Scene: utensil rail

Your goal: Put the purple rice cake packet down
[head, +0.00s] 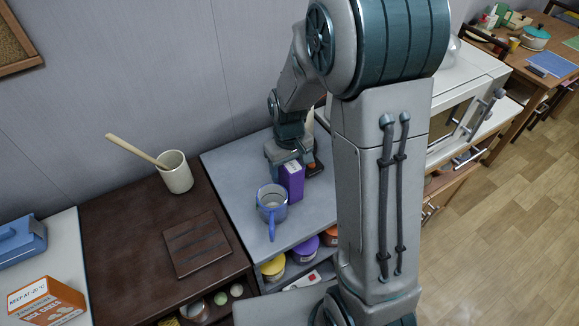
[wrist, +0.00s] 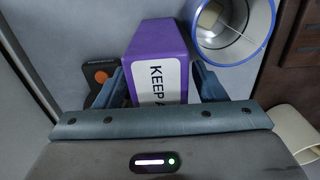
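The purple rice cake packet (head: 292,182) is upright at the grey countertop (head: 222,165), just behind and right of a blue-rimmed mug. In the wrist view the packet (wrist: 158,45) shows its purple top and a white label reading "KEEP". My gripper (head: 287,157) reaches down over the packet from behind. In the wrist view its two fingers (wrist: 161,85) lie against both sides of the packet, shut on it. I cannot tell whether the packet's base touches the countertop.
The mug (head: 271,203) stands close beside the packet, its blue handle toward the front. A dark object with an orange spot (wrist: 101,77) lies on the packet's other side. A dark board (head: 197,244) and a crock with a wooden spoon (head: 176,172) are left. The grey top's left-rear part is clear.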

